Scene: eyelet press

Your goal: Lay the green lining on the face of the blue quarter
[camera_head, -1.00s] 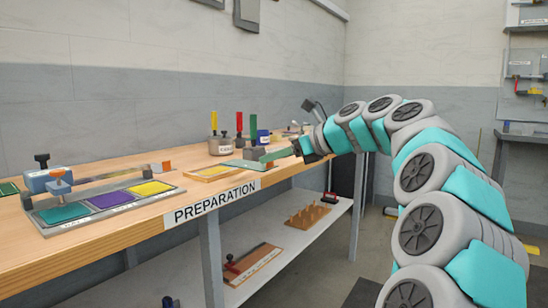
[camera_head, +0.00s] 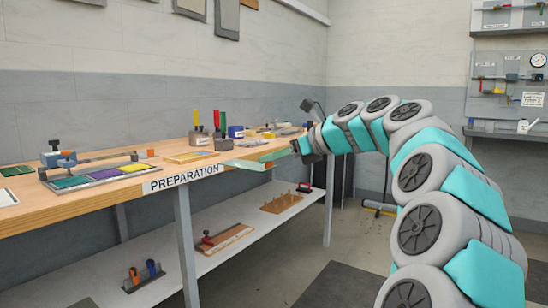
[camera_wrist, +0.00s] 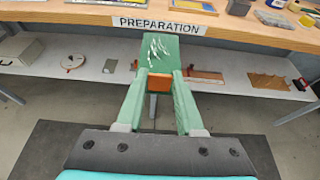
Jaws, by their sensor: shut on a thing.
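My gripper (camera_wrist: 160,90) is shut on the green lining (camera_wrist: 172,48), a flat sheet with white streaks. An orange-brown tab (camera_wrist: 160,83) shows between its fingertips. The lining reaches forward from the fingers, its far end overlapping the bench's front edge in the wrist view. In the head view, the lining (camera_head: 246,165) looks thin and sticks out left from my gripper (camera_head: 304,147), in front of the bench. I cannot pick out the blue quarter for certain in either view.
The wooden bench (camera_head: 40,206) bears a PREPARATION sign. A lower shelf (camera_head: 190,258) holds wooden fixtures. Floor is open in front.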

